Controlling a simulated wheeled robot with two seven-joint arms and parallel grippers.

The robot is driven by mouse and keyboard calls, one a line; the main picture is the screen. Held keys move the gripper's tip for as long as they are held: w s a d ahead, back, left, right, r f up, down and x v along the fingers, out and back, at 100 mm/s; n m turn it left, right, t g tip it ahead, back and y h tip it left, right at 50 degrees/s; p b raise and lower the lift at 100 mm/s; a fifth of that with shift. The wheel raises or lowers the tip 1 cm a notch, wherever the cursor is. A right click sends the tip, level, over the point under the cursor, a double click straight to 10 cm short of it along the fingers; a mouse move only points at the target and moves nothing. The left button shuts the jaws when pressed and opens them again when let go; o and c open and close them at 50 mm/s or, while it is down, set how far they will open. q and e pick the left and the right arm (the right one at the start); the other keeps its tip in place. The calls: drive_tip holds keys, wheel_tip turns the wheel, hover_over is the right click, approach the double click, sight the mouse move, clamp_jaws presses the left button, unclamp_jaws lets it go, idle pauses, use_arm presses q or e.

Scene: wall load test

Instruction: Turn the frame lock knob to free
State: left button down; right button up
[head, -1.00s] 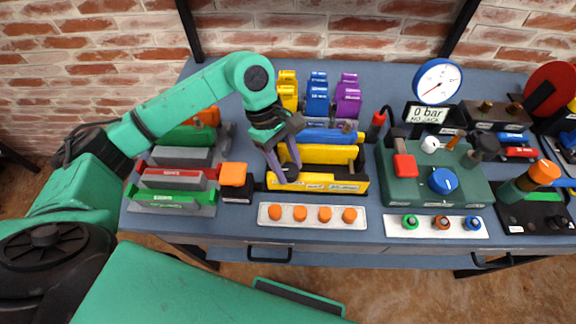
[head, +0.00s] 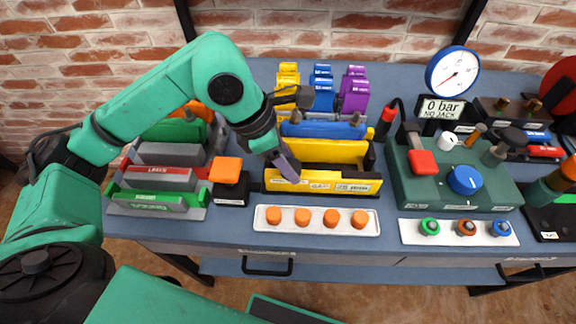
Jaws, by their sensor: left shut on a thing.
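My left gripper (head: 286,163) reaches down from the left onto the left part of the yellow test frame (head: 330,187). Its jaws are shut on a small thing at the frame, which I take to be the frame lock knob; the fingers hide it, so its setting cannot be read. The yellow frame has a long front bar with labels and a second yellow bar (head: 333,150) behind it, on a black base. My right gripper is not in view.
An orange-topped black block (head: 226,170) stands just left of the frame. A white strip with orange knobs (head: 316,232) lies in front. On the right is a green pump unit (head: 500,194) with a blue knob, a display reading 0 bar and a round gauge (head: 452,73).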

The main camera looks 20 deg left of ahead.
use_arm(q)
drive_tip(key=n+t+b, duration=0.1)
drive_tip(key=n, duration=0.1)
drive_tip(key=shift+d+n+y, duration=0.1)
drive_tip(key=shift+n+y, duration=0.2)
drive_tip(key=shift+n, duration=0.1)
drive_tip(key=shift+s+n+t+y+b, duration=0.1)
drive_tip(key=shift+n+t+y+b, duration=0.35)
drive_tip(key=shift+n, duration=1.15)
drive_tip(key=shift+c, duration=1.4)
unclamp_jaws()
drive_tip(key=p+v, duration=0.1)
drive_tip(key=v, duration=1.3)
drive_tip(key=shift+r, duration=0.3)
